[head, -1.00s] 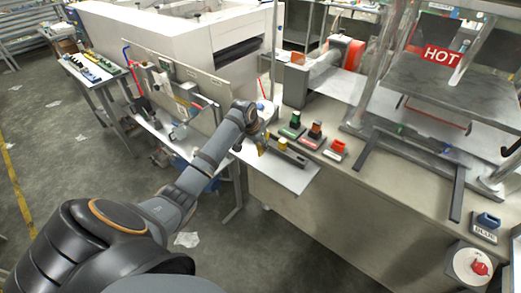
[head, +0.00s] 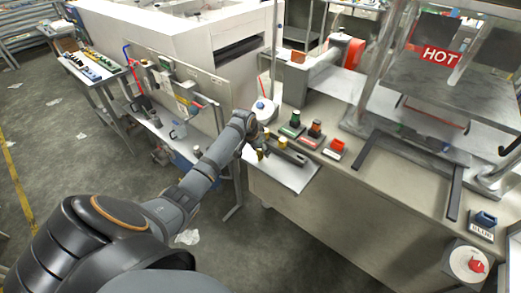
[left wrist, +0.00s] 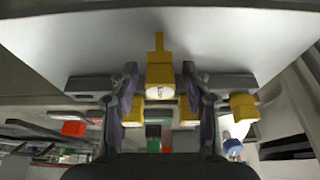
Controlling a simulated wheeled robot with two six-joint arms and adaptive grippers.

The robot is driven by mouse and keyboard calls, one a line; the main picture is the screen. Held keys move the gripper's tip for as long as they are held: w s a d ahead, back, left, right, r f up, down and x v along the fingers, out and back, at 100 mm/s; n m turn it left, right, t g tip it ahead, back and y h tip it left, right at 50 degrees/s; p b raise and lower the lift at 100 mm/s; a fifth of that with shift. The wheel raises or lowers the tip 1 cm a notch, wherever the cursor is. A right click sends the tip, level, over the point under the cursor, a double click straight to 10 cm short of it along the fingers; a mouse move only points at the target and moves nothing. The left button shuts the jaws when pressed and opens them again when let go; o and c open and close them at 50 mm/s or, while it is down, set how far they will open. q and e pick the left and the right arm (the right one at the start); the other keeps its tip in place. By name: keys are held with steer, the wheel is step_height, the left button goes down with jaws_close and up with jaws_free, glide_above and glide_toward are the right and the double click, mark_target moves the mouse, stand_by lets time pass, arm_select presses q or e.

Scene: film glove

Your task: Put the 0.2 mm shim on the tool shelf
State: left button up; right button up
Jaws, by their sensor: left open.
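My left gripper (left wrist: 158,100) is open in the left wrist view, its two fingers on either side of a yellow block with a small label (left wrist: 160,84). The label is too small to read, so I cannot tell whether this is the 0.2 mm shim. I cannot see either finger pressing on it. Another yellow block (left wrist: 243,107) sits to the right, beside a dark bar (left wrist: 232,82). In the head view the left gripper (head: 260,148) is low over the white plate, partly hiding the yellow pieces; one yellow block (head: 283,143) shows. My right gripper is out of view.
A shelf (head: 178,138) below an upright panel with hanging tools (head: 182,88) stands left of the plate. Green, dark and red blocks (head: 315,130) stand on the counter to the right. A white round container (head: 264,109) stands behind the gripper. Open floor lies at the left.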

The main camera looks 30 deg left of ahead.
arm_select(q)
steer(key=v, duration=1.2)
steer(key=shift+r+b, duration=0.2)
steer(key=shift+b, duration=0.15)
steer(key=shift+w, duration=0.1)
